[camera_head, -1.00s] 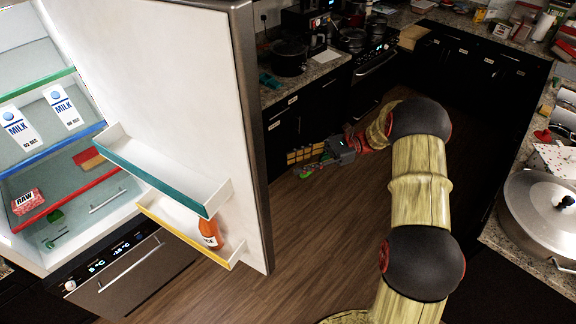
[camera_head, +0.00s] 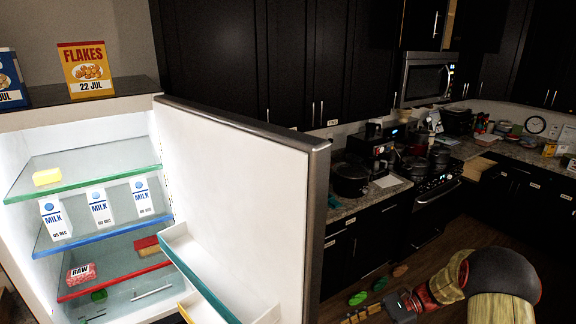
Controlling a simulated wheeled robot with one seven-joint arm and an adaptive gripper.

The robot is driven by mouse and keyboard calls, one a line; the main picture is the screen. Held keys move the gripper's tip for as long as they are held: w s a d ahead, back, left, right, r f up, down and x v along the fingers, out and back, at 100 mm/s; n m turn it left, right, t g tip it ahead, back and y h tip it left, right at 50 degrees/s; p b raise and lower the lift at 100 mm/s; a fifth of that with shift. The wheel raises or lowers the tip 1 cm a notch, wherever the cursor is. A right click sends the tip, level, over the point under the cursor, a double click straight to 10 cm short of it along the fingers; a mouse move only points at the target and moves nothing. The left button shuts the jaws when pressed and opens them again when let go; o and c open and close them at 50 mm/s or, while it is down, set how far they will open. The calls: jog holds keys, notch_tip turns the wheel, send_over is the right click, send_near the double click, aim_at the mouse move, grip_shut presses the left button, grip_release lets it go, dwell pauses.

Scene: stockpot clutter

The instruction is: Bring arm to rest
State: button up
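My arm reaches in from the bottom right corner, low in front of the dark cabinets. My gripper (camera_head: 367,301) is at the bottom edge, just right of the open fridge door (camera_head: 235,190). Yellowish blocks and green and reddish pieces show around its end, partly cut off by the frame. I cannot tell whether its fingers are open or shut, or whether they hold anything.
The open fridge (camera_head: 85,125) at left holds milk cartons (camera_head: 99,208), a yellow block (camera_head: 47,177) and a raw meat pack (camera_head: 81,274). A flakes box (camera_head: 86,70) stands on top. A cluttered counter (camera_head: 365,197) runs behind; some wooden floor shows at lower right.

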jog(key=s+r+n+t+h+b, duration=0.3)
jog(key=s+n+t+h+b, duration=0.5)
jog(key=s+n+h+b, duration=0.6)
jog(key=s+b, duration=0.5)
jog(key=s, duration=0.4)
jog(key=shift+s+n, duration=0.3)
